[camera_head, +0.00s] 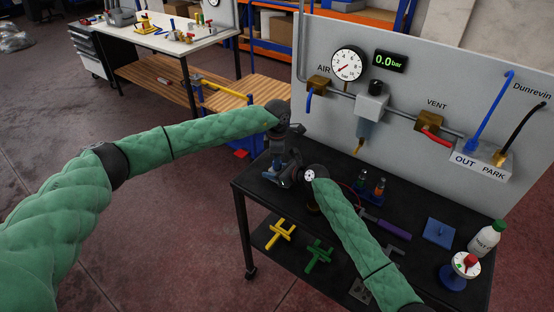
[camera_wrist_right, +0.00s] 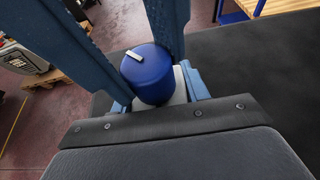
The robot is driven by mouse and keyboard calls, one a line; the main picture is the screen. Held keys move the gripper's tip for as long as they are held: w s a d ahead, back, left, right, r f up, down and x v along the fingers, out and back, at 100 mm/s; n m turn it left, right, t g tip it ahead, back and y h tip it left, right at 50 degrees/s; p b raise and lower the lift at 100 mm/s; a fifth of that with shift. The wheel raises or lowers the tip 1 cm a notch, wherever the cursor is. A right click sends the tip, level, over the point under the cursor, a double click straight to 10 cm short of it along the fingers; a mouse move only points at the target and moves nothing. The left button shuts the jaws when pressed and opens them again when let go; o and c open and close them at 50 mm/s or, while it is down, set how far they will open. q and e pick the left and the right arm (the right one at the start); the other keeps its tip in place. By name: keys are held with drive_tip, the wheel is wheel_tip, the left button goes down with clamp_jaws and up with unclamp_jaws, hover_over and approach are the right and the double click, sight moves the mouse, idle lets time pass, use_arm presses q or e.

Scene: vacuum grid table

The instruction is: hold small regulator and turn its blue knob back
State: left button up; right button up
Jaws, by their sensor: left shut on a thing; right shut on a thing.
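The regulator's blue knob (camera_wrist_right: 147,74) is a round cap with a pale mark on top; in the right wrist view it lies between the fingers of my right gripper (camera_wrist_right: 150,62). Part of the pale regulator body (camera_wrist_right: 178,88) shows behind the knob. In the head view my left gripper (camera_head: 280,168) reaches down over the table's far left corner and is shut on the regulator, mostly hidden by the grippers. My right gripper (camera_head: 290,179) meets it from the right and is shut on the knob.
A grey panel (camera_head: 440,80) with gauge (camera_head: 347,64), display (camera_head: 391,61) reading 0.0 bar and hoses stands behind.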

use_arm(q)
drive_tip(key=o, duration=1)
drive_tip(key=shift+s, duration=0.1)
